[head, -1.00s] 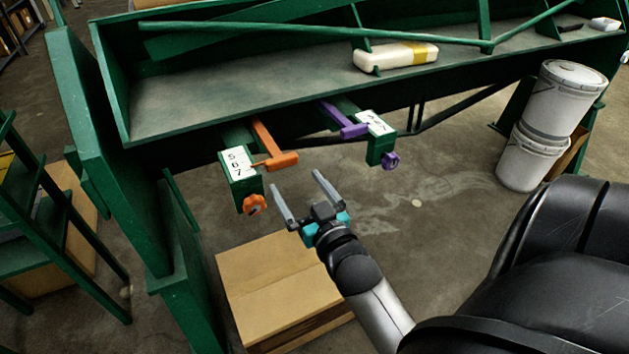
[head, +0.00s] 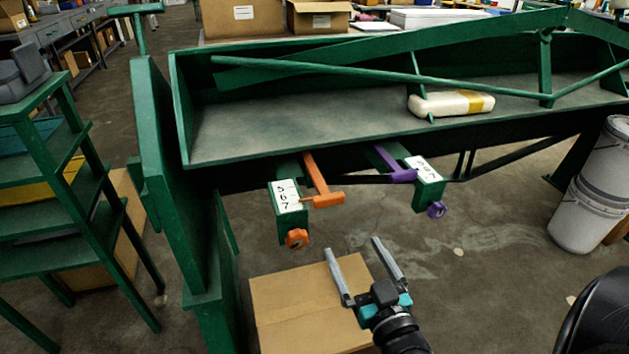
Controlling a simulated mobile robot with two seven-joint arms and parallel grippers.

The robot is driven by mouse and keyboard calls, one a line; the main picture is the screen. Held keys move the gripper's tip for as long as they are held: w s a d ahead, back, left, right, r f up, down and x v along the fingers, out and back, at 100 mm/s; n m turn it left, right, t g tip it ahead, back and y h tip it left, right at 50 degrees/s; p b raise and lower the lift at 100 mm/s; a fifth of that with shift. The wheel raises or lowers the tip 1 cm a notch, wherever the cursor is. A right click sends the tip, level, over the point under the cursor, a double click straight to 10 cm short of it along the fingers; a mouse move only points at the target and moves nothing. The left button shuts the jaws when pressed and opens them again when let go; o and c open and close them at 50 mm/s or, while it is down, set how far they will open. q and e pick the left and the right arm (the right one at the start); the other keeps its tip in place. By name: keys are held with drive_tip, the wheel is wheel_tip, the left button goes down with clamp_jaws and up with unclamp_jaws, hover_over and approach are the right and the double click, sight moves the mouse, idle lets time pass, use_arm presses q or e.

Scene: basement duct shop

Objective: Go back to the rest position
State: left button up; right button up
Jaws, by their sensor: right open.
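My right gripper (head: 366,273) is open and empty in the lower middle of the head view. Its two grey fingers point up and away from me, with bare floor and a cardboard box behind them. It is apart from the green machine (head: 290,120). On the machine's front edge, an orange lever (head: 321,185) stands by a white number plate (head: 285,196) above an orange knob (head: 297,238). To its right are a purple lever (head: 395,170), a second plate (head: 424,169) and a purple knob (head: 436,209). My left gripper is not in view.
A cardboard box (head: 290,305) sits on the floor below the machine. White buckets (head: 585,205) are stacked at the right. A green shelf rack (head: 50,190) stands at the left. A white and yellow package (head: 450,104) lies in the machine's trough. Floor (head: 500,270) is clear between gripper and buckets.

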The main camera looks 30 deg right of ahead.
drive_tip(key=s+a+f+n+g+y+p, duration=0.1)
drive_tip(key=s+a+f+g+p, duration=0.2)
drive_tip(key=f, duration=0.4)
drive_tip(key=s+a+f+n+g+y+p, duration=0.1)
drive_tip(key=s+a+f+g+y+p, duration=0.2)
drive_tip(key=f, duration=0.4)
drive_tip(key=s+a+f+n+g+p, duration=0.1)
drive_tip(key=s+a+f+g+p, duration=0.2)
drive_tip(key=f, duration=0.4)
use_arm(q)
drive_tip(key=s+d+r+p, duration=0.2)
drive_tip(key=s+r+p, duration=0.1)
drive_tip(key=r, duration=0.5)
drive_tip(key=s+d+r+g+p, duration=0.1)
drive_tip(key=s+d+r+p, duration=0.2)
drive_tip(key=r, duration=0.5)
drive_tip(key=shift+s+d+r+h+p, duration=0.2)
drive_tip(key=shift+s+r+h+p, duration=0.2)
drive_tip(key=shift+p, duration=0.85)
use_arm(e)
drive_tip(key=s+f+n+g, duration=0.1)
drive_tip(key=s+f+g, duration=0.2)
drive_tip(key=s, duration=0.7)
drive_tip(key=s+f+n+g, duration=0.1)
drive_tip(key=s+f+g, duration=0.2)
drive_tip(key=s, duration=0.8)
drive_tip(key=shift+d+f+g, duration=0.15)
drive_tip(key=shift+f+g, duration=0.2)
drive_tip(key=shift+g, duration=0.45)
